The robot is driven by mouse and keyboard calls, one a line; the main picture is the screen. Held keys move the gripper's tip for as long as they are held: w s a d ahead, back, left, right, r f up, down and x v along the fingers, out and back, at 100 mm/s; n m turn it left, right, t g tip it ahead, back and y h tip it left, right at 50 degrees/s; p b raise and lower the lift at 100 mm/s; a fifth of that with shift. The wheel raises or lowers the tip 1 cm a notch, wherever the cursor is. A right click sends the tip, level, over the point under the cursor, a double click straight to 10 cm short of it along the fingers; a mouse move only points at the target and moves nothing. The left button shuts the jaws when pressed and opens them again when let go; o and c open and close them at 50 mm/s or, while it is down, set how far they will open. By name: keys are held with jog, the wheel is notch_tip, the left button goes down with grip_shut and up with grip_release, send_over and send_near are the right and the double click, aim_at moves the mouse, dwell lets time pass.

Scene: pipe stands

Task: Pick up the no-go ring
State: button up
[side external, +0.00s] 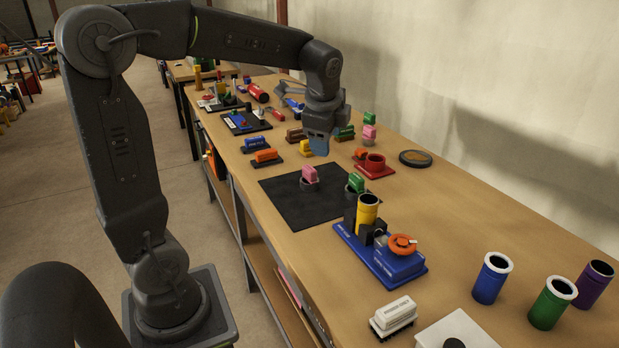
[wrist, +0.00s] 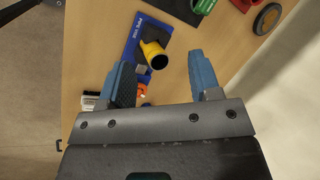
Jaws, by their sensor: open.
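A grey ring with a pink block on top (side external: 309,180) sits on the black mat (side external: 290,207). A second ring with a green block (side external: 356,184) is at the mat's right edge by the blue stand. I cannot read a label that tells which is the no-go ring. The blue stand (side external: 382,262) holds an upright yellow pipe (side external: 367,212), which also shows in the wrist view (wrist: 152,50). My gripper (side external: 320,146) is open and empty, above the bench beyond the mat. In the wrist view its blue fingers (wrist: 158,62) are apart, with the yellow pipe seen between them.
An orange part (side external: 403,243) sits on the blue stand. Blue, green and purple pipes (side external: 493,279) stand at the right. A red holder (side external: 375,164) and a dark disc (side external: 415,158) lie near the wall. Several small parts crowd the far bench. The bench between disc and pipes is clear.

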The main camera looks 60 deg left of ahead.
jog(key=w+a+f+m+g, duration=0.1)
jog(key=w+a+f+m, duration=0.25)
jog(key=a, duration=0.45)
jog(key=m+g+y, duration=0.1)
jog(key=m+g, duration=0.1)
jog(key=m, duration=0.2)
send_near(310, 168)
jog(key=x, duration=0.4)
jog(key=shift+s+a+f, duration=0.15)
jog(key=shift+a, duration=0.15)
jog(key=shift+x, duration=2.95)
jog(key=shift+d+f, duration=0.1)
jog(key=shift+d, duration=0.1)
grip_shut()
